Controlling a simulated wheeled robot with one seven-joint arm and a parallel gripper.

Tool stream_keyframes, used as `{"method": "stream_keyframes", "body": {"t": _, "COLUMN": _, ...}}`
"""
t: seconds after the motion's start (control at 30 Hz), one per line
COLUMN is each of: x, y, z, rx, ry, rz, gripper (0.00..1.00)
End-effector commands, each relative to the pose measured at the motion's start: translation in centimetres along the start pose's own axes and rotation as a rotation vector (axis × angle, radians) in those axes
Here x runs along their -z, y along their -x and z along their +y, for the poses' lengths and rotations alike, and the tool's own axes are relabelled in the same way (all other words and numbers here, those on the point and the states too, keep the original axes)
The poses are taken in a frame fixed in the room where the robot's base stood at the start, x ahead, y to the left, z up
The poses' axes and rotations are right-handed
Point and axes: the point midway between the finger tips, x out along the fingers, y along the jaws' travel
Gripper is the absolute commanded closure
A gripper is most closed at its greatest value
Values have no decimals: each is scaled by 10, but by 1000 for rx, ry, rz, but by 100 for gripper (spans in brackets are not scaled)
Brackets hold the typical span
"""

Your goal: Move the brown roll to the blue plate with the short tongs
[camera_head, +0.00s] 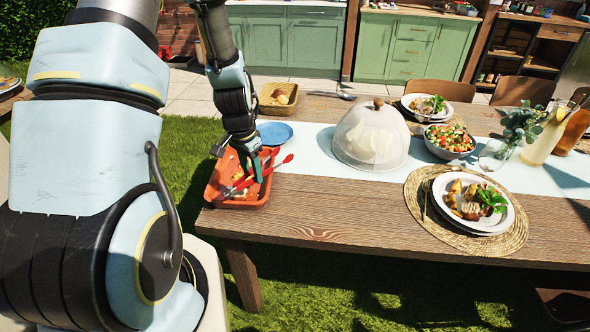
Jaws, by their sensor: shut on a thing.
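The blue plate (275,133) lies empty near the left end of the table. Behind it, a brown roll (282,98) sits in a wicker basket (265,108). My gripper (254,176) points down over an orange-red tray (212,190) at the table's left end. It is shut on red tongs (282,162), which slant across the tray from lower left to upper right. My gripper hides the middle of the tongs. I cannot tell whether the tongs touch the tray.
Further right are a salad bowl (449,141), a served plate (473,202) on a woven mat, a vase (494,153) and a pitcher (545,135). A spoon (345,96) lies behind the dome. The table's front-left wood is clear.

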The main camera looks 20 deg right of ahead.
Motion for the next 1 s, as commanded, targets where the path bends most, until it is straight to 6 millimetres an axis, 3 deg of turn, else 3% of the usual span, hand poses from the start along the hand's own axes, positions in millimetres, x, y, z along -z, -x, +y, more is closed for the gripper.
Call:
{"method": "stream_keyframes", "body": {"t": 0.03, "x": -20, "y": 1, "z": -21, "rx": 17, "ry": 148, "rz": -1, "gripper": 64}}
{"method": "stream_keyframes", "body": {"t": 0.2, "x": -77, "y": 11, "z": -76, "rx": 63, "ry": 605, "rz": 1, "gripper": 64}}
{"method": "stream_keyframes", "body": {"t": 0.4, "x": -121, "y": 21, "z": -107, "rx": 91, "ry": 910, "rz": 0, "gripper": 64}}
{"method": "stream_keyframes", "body": {"t": 0.57, "x": -131, "y": 24, "z": -114, "rx": 98, "ry": 982, "rz": 0, "gripper": 64}}
{"method": "stream_keyframes", "body": {"t": 1.0, "x": -131, "y": 24, "z": -114, "rx": 97, "ry": 981, "rz": 0, "gripper": 64}}
